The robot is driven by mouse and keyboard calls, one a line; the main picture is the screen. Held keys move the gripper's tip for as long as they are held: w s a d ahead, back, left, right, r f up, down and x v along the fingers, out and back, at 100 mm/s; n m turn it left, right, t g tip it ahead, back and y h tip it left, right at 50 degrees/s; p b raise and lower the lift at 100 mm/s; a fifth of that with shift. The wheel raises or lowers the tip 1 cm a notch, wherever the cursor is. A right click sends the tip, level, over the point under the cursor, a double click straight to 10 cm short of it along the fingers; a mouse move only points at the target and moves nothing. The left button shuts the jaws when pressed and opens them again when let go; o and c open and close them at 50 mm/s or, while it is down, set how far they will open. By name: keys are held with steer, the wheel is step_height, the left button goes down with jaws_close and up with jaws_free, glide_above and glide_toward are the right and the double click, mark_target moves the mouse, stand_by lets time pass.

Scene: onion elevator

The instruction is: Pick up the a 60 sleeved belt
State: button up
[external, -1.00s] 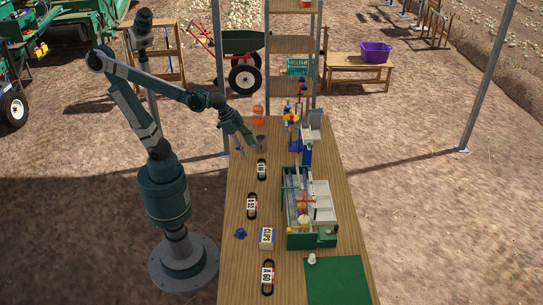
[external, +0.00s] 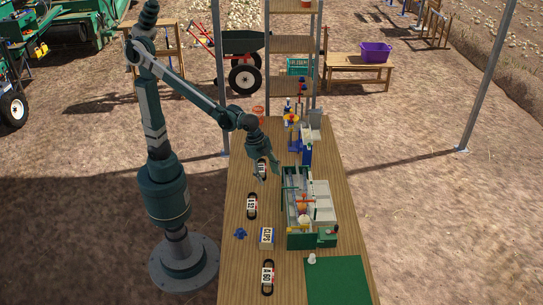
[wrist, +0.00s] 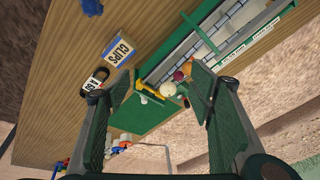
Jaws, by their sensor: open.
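The A 60 sleeved belt (external: 268,277) is a black loop with a white label, lying flat at the near end of the wooden table. In the wrist view the belt (wrist: 97,80) lies beyond the left finger, beside the clips box. My gripper (external: 268,174) is open and empty over the far half of the table, well away from the A 60 belt. In the wrist view, my gripper (wrist: 160,85) shows its two fingers spread wide.
The A 52 belt (external: 252,206) lies mid-table; another belt (external: 261,168) is partly hidden behind my gripper. The clips box (external: 266,237) and a blue knob (external: 240,233) stand near the A 60 belt. A green mat (external: 338,285) and the green machine (external: 297,241) are to the right.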

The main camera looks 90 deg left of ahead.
steer(key=w+d+f+m, duration=0.2)
steer(key=w+d+f, duration=0.15)
steer(key=d, duration=0.65)
steer(key=m+g+y, duration=0.1)
steer(key=m+g, duration=0.2)
steer(key=m, duration=0.4)
glide_above(268, 275)
steer(key=f, duration=1.9)
steer(key=shift+w+a+f, duration=0.25)
steer(key=shift+w+a, duration=0.05)
steer(key=shift+w, duration=0.05)
steer(key=shift+s+d+f, duration=0.25)
steer(key=shift+d+f, duration=0.15)
steer(key=shift+f, duration=1.3)
steer(key=shift+s+f, duration=0.1)
steer(key=shift+f, duration=2.5)
